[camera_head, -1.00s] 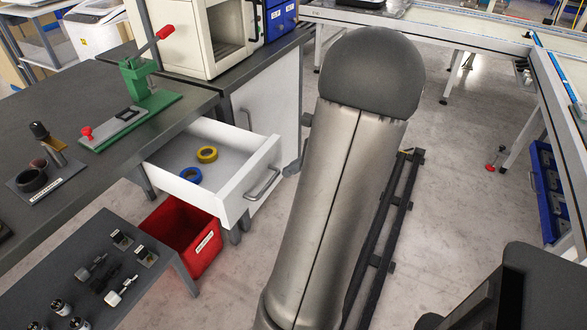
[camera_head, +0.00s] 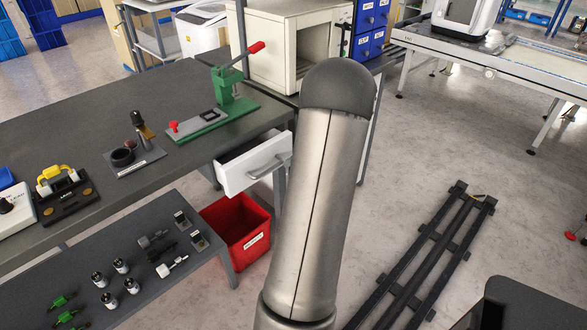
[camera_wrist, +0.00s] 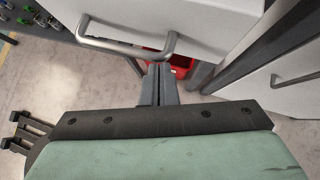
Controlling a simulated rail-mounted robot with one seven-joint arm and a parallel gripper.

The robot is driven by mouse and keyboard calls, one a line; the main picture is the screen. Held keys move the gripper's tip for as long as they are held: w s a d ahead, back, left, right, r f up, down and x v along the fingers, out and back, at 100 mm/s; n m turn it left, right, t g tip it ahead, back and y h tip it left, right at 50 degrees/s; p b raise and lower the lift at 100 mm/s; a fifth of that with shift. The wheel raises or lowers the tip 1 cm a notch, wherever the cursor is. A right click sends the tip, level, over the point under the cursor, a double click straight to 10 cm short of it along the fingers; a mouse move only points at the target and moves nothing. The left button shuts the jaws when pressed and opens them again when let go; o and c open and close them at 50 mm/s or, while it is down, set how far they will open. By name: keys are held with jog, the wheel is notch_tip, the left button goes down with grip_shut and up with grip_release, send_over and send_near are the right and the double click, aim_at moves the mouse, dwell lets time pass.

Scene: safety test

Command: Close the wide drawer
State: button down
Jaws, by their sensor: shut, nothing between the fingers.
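The wide drawer (camera_head: 258,160) is white with a grey bar handle (camera_head: 266,170) and sits under the dark workbench. It stands partly open, with a narrow dark gap between its front and the bench edge. The wrist view shows the drawer front (camera_wrist: 220,25) and the handle (camera_wrist: 125,47) close up. My gripper (camera_wrist: 160,68) is shut and empty, its fingertips just by the right end of the handle; I cannot tell whether they touch the drawer. In the head view my arm hides the gripper.
A red bin (camera_head: 238,228) stands on the floor below the drawer. A low grey table (camera_head: 130,255) with small parts is in front of the workbench (camera_head: 80,130). A green press (camera_head: 232,105) stands on the bench. A white cabinet door (camera_wrist: 285,95) is right of the drawer.

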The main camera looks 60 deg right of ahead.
jog(key=w, duration=0.2)
jog(key=w+d, duration=0.1)
jog(key=w, duration=0.1)
jog(key=w+p, duration=0.1)
jog(key=w, duration=0.1)
jog(key=shift+w+d, duration=0.15)
jog(key=shift+d, duration=0.25)
jog(key=shift+a, duration=0.1)
jog(key=shift+s+f, duration=0.1)
jog(key=shift+s, duration=0.4)
send_near(277, 151)
jog(key=s, duration=0.4)
jog(key=shift+s+d+p, duration=0.15)
jog(key=shift+d+p, duration=0.15)
jog(key=shift+p, duration=0.15)
